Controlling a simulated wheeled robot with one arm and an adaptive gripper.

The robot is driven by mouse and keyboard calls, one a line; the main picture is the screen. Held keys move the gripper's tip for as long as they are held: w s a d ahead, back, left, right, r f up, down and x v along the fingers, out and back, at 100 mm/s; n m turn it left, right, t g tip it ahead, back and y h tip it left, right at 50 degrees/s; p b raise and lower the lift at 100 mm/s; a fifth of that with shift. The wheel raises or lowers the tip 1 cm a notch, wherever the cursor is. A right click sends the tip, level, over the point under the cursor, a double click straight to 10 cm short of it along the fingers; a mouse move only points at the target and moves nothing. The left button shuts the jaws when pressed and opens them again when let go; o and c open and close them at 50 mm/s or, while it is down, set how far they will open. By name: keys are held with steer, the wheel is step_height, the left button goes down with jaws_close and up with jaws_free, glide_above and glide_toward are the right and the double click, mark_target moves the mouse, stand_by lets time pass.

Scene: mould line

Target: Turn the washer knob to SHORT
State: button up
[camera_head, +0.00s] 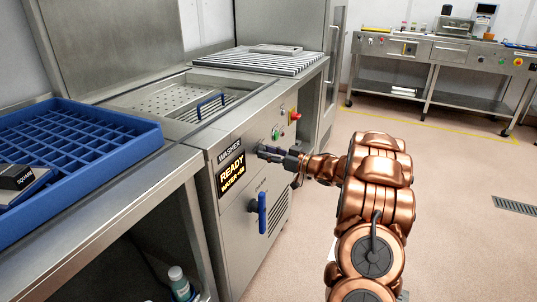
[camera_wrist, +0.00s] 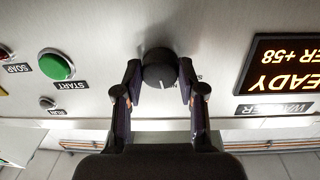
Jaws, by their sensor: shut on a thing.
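The washer (camera_head: 243,205) is a steel machine with a lit READY display (camera_head: 231,174) on its front panel. In the wrist view its round black knob (camera_wrist: 160,67) sits between the two fingertips of my gripper (camera_wrist: 160,75), which are shut on its sides. The knob's white pointer mark points down in that upside-down picture. The fingers hide most of the lettering around the knob, so I cannot read which setting it points to. In the head view my gripper (camera_head: 273,153) reaches the panel just right of the display and hides the knob.
A green START button (camera_wrist: 56,66) and a small SOAP knob (camera_wrist: 6,51) are on the same panel. A red button (camera_head: 295,115) and a blue door handle (camera_head: 262,213) are nearby. A blue rack (camera_head: 140,143) stands on the left counter. The floor at right is open.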

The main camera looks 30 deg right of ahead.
steer(key=shift+d+n+y+b, duration=0.1)
steer(key=shift+n+y+b, duration=0.2)
steer(key=shift+n+b, duration=2.95)
steer(key=shift+n+p, duration=0.85)
steer(key=shift+n, duration=0.3)
steer(key=o, duration=1.1)
steer(key=shift+o, duration=0.2)
steer(key=v, duration=1.2)
steer(key=shift+f, duration=0.2)
